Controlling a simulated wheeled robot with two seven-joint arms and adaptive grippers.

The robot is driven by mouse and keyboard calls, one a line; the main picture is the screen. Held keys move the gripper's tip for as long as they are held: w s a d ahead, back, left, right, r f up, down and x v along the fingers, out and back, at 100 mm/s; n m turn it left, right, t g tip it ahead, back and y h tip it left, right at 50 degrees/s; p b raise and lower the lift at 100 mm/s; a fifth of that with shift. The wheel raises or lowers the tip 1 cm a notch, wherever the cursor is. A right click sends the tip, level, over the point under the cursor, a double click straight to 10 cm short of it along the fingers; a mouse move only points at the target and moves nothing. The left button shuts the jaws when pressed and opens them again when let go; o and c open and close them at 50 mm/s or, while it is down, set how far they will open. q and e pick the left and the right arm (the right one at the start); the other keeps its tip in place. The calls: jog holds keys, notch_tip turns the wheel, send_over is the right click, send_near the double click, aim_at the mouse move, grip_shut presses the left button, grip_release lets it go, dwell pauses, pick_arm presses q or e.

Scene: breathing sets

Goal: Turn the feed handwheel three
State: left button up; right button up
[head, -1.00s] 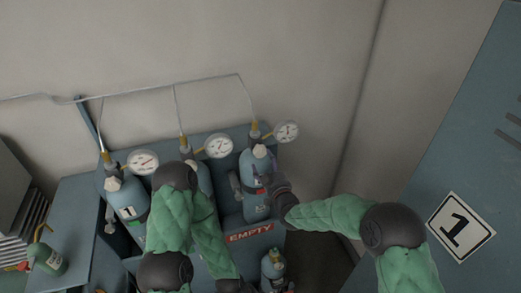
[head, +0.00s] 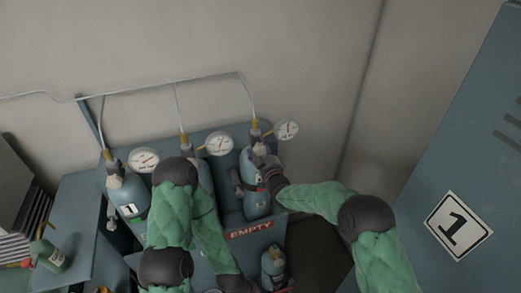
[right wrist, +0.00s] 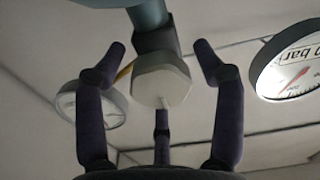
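Three blue cylinders stand in a row in a blue rack, each with a gauge. The rightmost cylinder (head: 257,205) stands below the right gauge (head: 287,131). My right gripper (head: 263,164) is at this cylinder's top, covering its handwheel in the head view. In the right wrist view, the pale faceted handwheel (right wrist: 161,85) sits between my spread fingers, with a visible gap on both sides; the gripper is open. My left arm crosses in front of the middle cylinder. Its dark wrist reaches the bottom edge, and its finger state is unclear.
The left cylinder (head: 131,200) and its gauge (head: 143,161) are at left. A red EMPTY sign (head: 250,230) is on the rack front, with a smaller cylinder (head: 273,262) below it. A green bottle (head: 50,256) is far left. A blue locker (head: 470,150) marked 1 stands right.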

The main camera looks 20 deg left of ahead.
jog(key=c, duration=0.8)
